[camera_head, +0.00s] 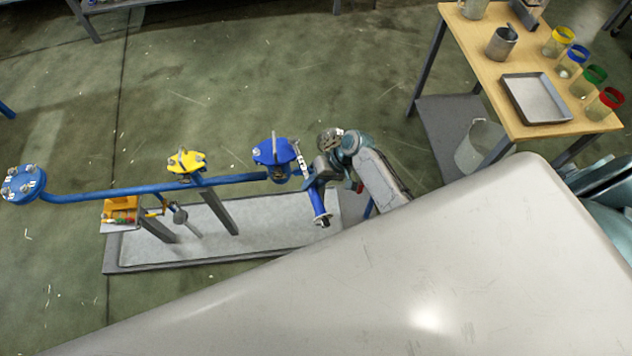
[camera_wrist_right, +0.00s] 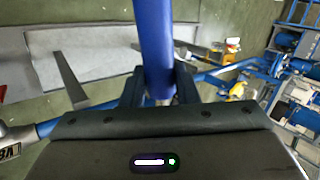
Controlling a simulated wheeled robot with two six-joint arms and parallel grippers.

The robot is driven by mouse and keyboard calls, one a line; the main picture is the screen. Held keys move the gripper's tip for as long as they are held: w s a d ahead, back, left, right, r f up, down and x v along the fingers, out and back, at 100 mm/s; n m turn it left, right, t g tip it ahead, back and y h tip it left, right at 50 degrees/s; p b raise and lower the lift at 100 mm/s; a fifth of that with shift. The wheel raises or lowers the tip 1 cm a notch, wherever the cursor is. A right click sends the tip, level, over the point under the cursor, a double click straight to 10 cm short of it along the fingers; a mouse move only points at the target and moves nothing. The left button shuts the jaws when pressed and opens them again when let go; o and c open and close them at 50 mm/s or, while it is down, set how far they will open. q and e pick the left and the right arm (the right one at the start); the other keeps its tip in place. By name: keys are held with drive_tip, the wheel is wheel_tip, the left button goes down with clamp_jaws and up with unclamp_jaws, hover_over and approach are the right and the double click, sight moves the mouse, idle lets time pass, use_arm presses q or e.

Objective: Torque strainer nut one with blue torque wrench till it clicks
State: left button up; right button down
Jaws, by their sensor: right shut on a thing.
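The blue torque wrench (camera_head: 319,206) is in my right gripper (camera_head: 314,182), just right of the blue strainer (camera_head: 272,152) in the head view. Its blue handle angles down to a dark end over the grey tray. In the right wrist view the blue handle (camera_wrist_right: 154,38) runs up from between the two dark fingers of my right gripper (camera_wrist_right: 157,88), which are shut on it. A silvery piece (camera_head: 299,152) lies beside the strainer's right edge. I cannot tell whether the wrench's head sits on a nut. The strainer nuts are too small to tell apart. My left gripper is out of view.
A blue pipe (camera_head: 120,190) runs left from the strainer past a yellow-topped valve (camera_head: 186,161) to a blue flange (camera_head: 22,184). A grey drip tray (camera_head: 262,238) lies below. A wooden table (camera_head: 480,60) with jars stands at the right. The floor behind the pipe is clear.

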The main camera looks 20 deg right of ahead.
drive_tip(key=a+m+t, duration=0.1)
drive_tip(key=a, duration=0.1)
drive_tip(key=shift+w+a+r+m, duration=0.1)
drive_tip(key=shift+a+m, duration=0.2)
drive_tip(key=shift+a, duration=0.05)
drive_tip(key=a+m, duration=0.1)
drive_tip(key=a+m+t, duration=0.1)
drive_tip(key=a, duration=0.1)
drive_tip(key=shift+w+t+h, duration=0.3)
drive_tip(key=shift+w+h, duration=0.1)
drive_tip(key=shift+d, duration=0.1)
